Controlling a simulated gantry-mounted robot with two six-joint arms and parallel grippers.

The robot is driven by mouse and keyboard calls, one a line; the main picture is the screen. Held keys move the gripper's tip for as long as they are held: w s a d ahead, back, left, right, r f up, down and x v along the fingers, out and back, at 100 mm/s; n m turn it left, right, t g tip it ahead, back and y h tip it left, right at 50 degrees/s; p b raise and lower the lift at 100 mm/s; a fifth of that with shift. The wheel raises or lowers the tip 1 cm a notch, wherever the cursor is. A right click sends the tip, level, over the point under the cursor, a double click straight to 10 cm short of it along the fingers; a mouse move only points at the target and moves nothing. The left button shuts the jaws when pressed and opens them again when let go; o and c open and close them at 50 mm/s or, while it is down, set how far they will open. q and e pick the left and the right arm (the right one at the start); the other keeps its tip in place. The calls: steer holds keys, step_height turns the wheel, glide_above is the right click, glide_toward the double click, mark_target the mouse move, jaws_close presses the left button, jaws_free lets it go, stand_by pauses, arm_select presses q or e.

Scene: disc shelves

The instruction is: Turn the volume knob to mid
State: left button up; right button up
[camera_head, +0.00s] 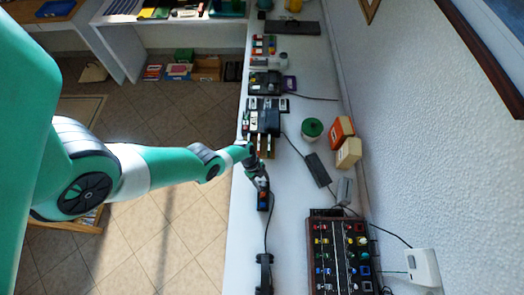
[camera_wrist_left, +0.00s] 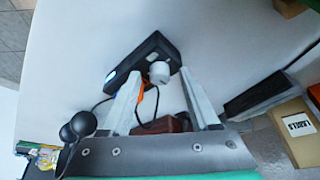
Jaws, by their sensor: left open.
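A white round knob (camera_wrist_left: 159,72) stands on a small black box (camera_wrist_left: 150,52) in the left wrist view; it is the only knob I see on that box. A bright button (camera_wrist_left: 110,78) glows near the box's left end. My left gripper (camera_wrist_left: 159,78) is open, its two fingers pointing at the box and flanking the knob in the picture; I cannot tell whether they touch it. In the head view my left gripper (camera_head: 258,180) is just above the small black box (camera_head: 264,201) on the white counter. The knob is too small to make out there. My right gripper is not in view.
A panel of coloured knobs and buttons (camera_head: 340,256) lies at the counter's near right. A green-lidded jar (camera_head: 312,129), an orange box (camera_head: 341,131) and black devices (camera_head: 266,118) stand farther back. Cables cross the counter. The wall bounds it on the right.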

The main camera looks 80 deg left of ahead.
arm_select(q)
steer(key=p+v, duration=1)
steer(key=v, duration=0.1)
steer(key=shift+r+p, duration=0.35)
steer(key=shift+a, duration=0.1)
